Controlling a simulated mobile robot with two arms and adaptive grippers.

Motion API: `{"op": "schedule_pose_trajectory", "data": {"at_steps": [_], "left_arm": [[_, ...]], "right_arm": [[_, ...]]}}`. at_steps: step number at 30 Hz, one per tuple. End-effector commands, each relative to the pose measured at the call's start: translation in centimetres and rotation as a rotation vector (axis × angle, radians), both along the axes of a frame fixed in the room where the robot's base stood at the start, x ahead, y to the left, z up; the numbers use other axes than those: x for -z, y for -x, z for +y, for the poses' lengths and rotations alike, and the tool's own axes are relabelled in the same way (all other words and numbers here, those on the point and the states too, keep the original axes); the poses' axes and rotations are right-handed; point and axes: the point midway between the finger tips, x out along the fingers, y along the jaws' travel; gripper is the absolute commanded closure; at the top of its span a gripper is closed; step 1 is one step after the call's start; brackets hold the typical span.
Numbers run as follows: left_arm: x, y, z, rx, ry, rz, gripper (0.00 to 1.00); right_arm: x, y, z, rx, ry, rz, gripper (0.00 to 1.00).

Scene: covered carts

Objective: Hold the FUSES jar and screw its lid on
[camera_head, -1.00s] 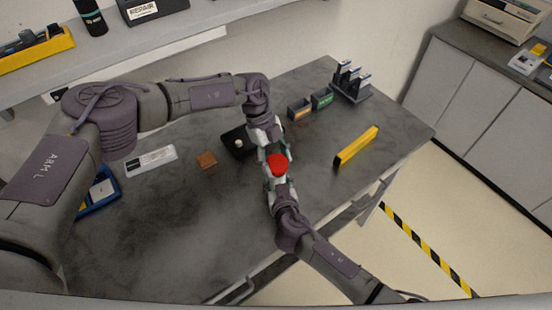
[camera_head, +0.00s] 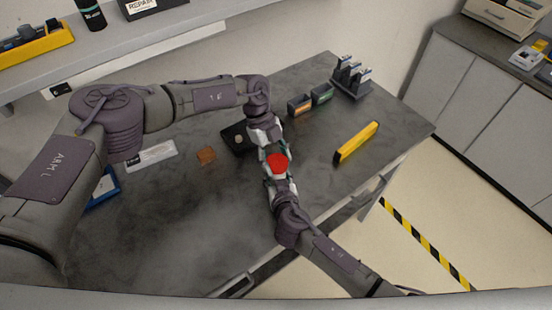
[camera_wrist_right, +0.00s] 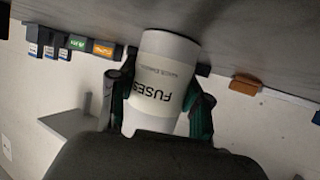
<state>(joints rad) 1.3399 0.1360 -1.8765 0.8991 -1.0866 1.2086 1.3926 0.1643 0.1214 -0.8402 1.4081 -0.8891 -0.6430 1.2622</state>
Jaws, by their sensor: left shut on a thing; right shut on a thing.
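The FUSES jar is a white cylinder with a pale label, plain in the right wrist view (camera_wrist_right: 165,75), where it appears upside down. Its red lid (camera_head: 278,163) shows from above in the head view, between my two grippers. My left gripper (camera_head: 273,152) reaches in from the far side and is shut at the lid. My right gripper (camera_head: 279,178) comes from the near side; its dark and green fingers (camera_wrist_right: 158,105) flank the jar's body and are shut on it. The lid is out of sight in the wrist view, and the seam between lid and jar is hidden.
On the grey table (camera_head: 190,225) are a yellow bar (camera_head: 356,142), a brown block (camera_head: 206,155) and a black tray (camera_head: 236,140). The table's front left is clear.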

Motion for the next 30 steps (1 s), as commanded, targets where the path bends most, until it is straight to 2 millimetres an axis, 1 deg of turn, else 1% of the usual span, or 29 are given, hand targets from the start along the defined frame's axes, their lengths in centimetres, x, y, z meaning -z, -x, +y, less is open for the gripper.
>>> {"op": "schedule_pose_trajectory", "data": {"at_steps": [23, 26, 30], "left_arm": [[1.1, 0.0, 0.0, 0.008, -0.001, -0.001, 0.55], [1.2, -0.1, -0.2, 0.084, -0.003, -0.005, 0.55], [1.2, -0.2, -0.4, 0.309, -0.003, -0.005, 0.55]], "right_arm": [[0.0, 0.0, 0.0, 0.000, 0.000, 0.001, 1.00], [0.0, 0.0, 0.0, 0.000, 0.000, 0.001, 1.00], [0.1, 0.0, 0.0, 0.000, 0.000, 0.001, 1.00]]}}
